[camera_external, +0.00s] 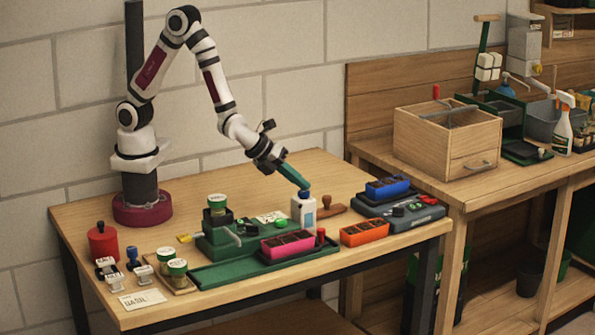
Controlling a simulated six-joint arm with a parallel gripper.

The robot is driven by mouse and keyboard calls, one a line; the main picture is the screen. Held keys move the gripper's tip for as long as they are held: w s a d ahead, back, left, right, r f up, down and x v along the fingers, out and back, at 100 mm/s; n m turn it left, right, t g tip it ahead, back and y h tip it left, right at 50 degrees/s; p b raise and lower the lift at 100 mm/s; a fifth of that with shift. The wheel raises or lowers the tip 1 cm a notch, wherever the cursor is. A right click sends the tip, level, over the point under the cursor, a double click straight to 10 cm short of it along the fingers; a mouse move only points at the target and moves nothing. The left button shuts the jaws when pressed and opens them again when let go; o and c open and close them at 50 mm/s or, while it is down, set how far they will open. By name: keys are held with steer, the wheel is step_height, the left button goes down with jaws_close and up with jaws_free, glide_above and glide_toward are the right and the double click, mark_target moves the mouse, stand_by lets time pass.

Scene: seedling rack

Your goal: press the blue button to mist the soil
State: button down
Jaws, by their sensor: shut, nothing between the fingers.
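The blue button (305,195) is the small blue cap on top of a white upright box (303,213) with a small label. My gripper (303,186) comes down at a slant from the upper left. Its long teal fingers are shut together and empty, with their tips at the top of the blue button. I cannot tell whether they touch it or press it down. A pink tray (287,245) with dark soil in its cells sits on a green track (222,275), just in front of the white box.
An orange tray (364,232) and a blue tray (388,187), the latter on a dark grey device (402,215), stand to the right. A wooden stamp (329,208) is close beside the box. Jars, stamps and a red pot (102,243) crowd the left. The back of the table is clear.

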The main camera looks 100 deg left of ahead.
mark_target(299, 192)
steer(key=shift+r, duration=3.45)
steer(key=s+a+r+n+g+y, duration=0.3)
steer(key=s+a+r+n, duration=0.3)
steer(key=s+a+n, duration=0.45)
steer(key=s+d+f+n+g+h, duration=0.1)
steer(key=s+d, duration=0.3)
steer(key=s, duration=0.6)
steer(key=s+d+n+g+h, duration=0.4)
steer(key=s, duration=0.6)
steer(key=shift+d+f, duration=0.15)
steer(key=shift+f, duration=0.25)
steer(key=shift+n, duration=0.25)
